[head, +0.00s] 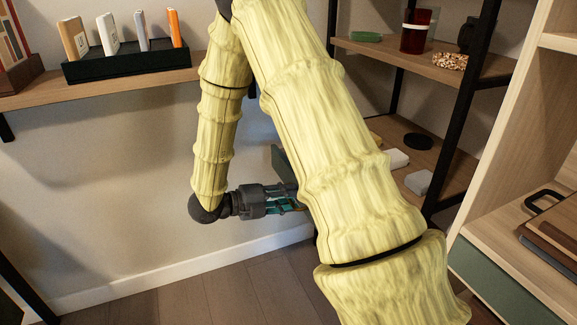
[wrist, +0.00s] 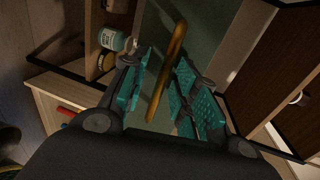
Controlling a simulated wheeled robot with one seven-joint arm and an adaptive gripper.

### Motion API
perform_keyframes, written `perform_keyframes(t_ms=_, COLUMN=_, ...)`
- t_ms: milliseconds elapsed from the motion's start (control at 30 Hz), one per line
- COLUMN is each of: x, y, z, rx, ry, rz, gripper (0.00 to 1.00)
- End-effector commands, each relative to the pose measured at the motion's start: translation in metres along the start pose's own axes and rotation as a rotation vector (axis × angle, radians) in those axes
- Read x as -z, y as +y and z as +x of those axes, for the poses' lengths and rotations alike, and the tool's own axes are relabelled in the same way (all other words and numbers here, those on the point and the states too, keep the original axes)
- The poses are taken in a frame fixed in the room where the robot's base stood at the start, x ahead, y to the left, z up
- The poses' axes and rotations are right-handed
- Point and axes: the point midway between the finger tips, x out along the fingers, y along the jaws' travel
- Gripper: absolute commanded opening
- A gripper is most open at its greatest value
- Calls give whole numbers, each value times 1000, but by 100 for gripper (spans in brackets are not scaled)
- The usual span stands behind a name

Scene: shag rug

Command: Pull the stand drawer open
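In the wrist view, a long brass-coloured bar handle (wrist: 168,70) runs across a dull green drawer front (wrist: 205,30). My gripper (wrist: 165,60) has its two teal finger pads apart, one on each side of the handle. The handle lies nearer the right-hand pad, and I cannot tell whether it touches. In the head view, my gripper (head: 290,199) points right, and its fingertips are partly hidden behind my arm. A piece of dark green panel (head: 278,158) shows just above it. The rest of the stand is hidden there, so I cannot tell the drawer's position.
A wooden wall shelf (head: 130,84) with a black tray of upright items is at upper left. A black-framed shelf unit (head: 470,66) stands behind my arm, holding a red jar and small items. A wooden cabinet (head: 515,215) is at right. Bare floor (head: 190,300) shows below.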

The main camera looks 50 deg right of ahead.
Motion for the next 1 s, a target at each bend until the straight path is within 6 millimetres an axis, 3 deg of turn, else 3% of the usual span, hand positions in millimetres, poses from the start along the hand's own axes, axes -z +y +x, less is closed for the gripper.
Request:
perform_keyframes(t_ms=267, x=-1, y=0, z=-10, rx=0, ry=-2, rz=1, gripper=30)
perform_keyframes(t_ms=700, x=-1, y=0, z=-86, rx=0, ry=-3, rz=1, gripper=30)
perform_keyframes(t_ms=1000, x=0, y=0, z=-117, rx=-1, ry=0, rz=0, gripper=30)
